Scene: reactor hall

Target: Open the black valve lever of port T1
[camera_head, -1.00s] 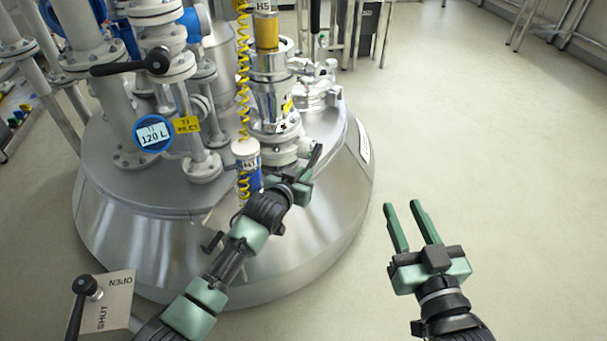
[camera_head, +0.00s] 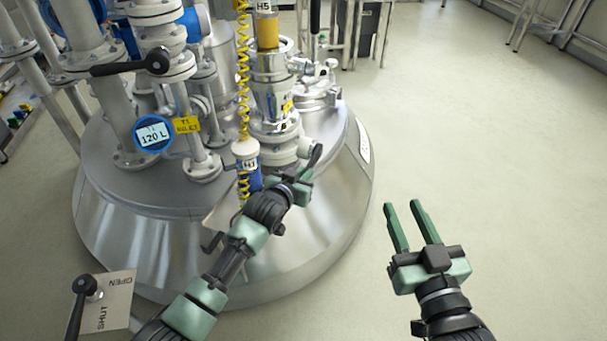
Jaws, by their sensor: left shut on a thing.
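The black valve lever (camera_head: 118,67) sits on the white flanged pipe above the yellow T1 tag (camera_head: 187,124). It points left, roughly level. Beside the tag is a round blue-rimmed gauge (camera_head: 152,133) reading 120 L. My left gripper (camera_head: 307,172) is well to the right of and below that lever, at the foot of the H5 column. It is shut on a dark bar-like piece (camera_head: 316,154); its own wrist partly hides the grip, and I cannot tell what the piece belongs to. My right gripper (camera_head: 412,222) is open and empty over the floor.
An OPEN/SHUT plate (camera_head: 117,300) with a black lever is at lower left. Floor at right is clear.

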